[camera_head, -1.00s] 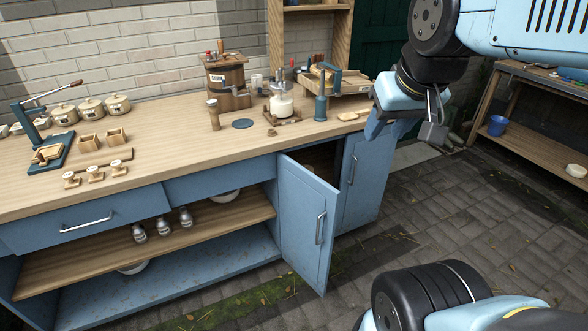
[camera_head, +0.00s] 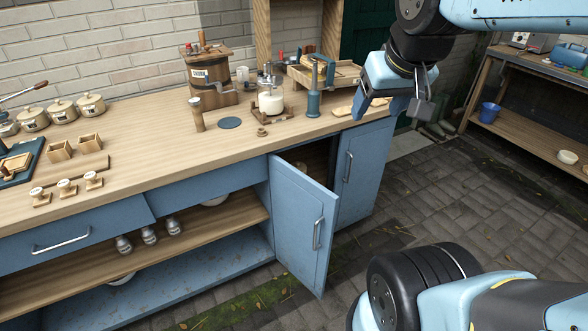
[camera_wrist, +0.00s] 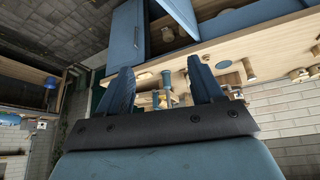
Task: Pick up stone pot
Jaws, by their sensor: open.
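No thing is clearly marked as the stone pot. Several cream lidded pots (camera_head: 62,111) stand in a row at the counter's back left. A small tan rounded thing (camera_wrist: 167,34) sits inside the open cupboard in the wrist view; I cannot tell if it is a pot. In the head view the cupboard's inside is dark and mostly hidden by its door. My gripper (camera_head: 386,102) is open and empty near the counter's right end. In the wrist view my gripper (camera_wrist: 161,76) has its two blue fingers wide apart with nothing held.
The blue cupboard door (camera_head: 303,228) stands open into the paved floor. The wooden counter (camera_head: 190,150) carries a wooden barrel (camera_head: 209,75), a white jar (camera_head: 271,101), a blue cylinder (camera_head: 314,101) and a tray. A side shelf with a blue bucket (camera_head: 489,112) stands at right.

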